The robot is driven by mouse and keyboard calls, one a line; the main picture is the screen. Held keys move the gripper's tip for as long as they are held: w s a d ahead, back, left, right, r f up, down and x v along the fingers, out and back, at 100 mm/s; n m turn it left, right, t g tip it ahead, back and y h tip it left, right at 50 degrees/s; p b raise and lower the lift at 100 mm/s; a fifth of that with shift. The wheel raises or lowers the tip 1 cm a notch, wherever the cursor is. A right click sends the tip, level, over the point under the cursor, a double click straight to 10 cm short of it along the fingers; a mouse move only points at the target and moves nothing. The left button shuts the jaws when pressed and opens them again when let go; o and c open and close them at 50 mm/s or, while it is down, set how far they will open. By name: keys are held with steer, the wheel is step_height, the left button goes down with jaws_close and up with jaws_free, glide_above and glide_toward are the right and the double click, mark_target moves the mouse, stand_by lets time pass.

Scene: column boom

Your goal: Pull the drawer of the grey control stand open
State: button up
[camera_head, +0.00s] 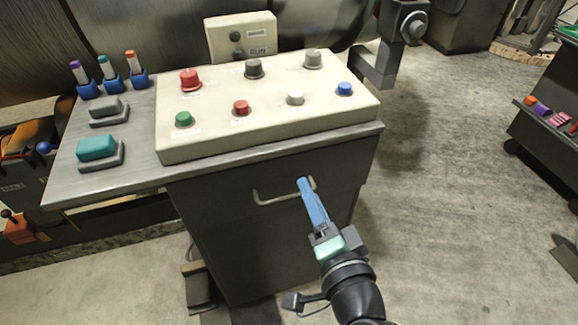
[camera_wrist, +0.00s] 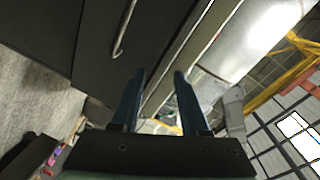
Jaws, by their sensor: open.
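The grey control stand (camera_head: 230,240) has a dark front below its top. A bent metal bar handle (camera_head: 272,200) is on the upper part of that front, which sits flush, with no open gap visible. My gripper (camera_head: 304,184) has blue fingers and reaches in from the lower right; its tips overlap the handle's right end in the head view. In the wrist view the fingers (camera_wrist: 159,74) are spread with nothing between them. There the handle (camera_wrist: 123,30) lies left of the left finger, outside the jaws. The distance to the front is hard to tell.
A cream button panel (camera_head: 270,100) covers much of the stand's top, which overhangs the front. Teal and grey rocker switches stand at its left. A pedal (camera_head: 199,290) is on the floor by the stand's left. The floor (camera_head: 460,200) to the right is clear.

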mark_target(290, 199)
steer(key=s+f+m+g+p, duration=0.1)
steer(key=s+f+m+p, duration=0.1)
steer(key=s+f+m, duration=0.3)
steer(key=shift+n+y, duration=0.3)
steer(key=shift+n, duration=0.1)
steer(key=x, duration=0.8)
steer(key=f+b+x, duration=0.1)
steer(key=x, duration=0.4)
steer(key=shift+s, duration=0.1)
jaws_close()
stand_by(0.4)
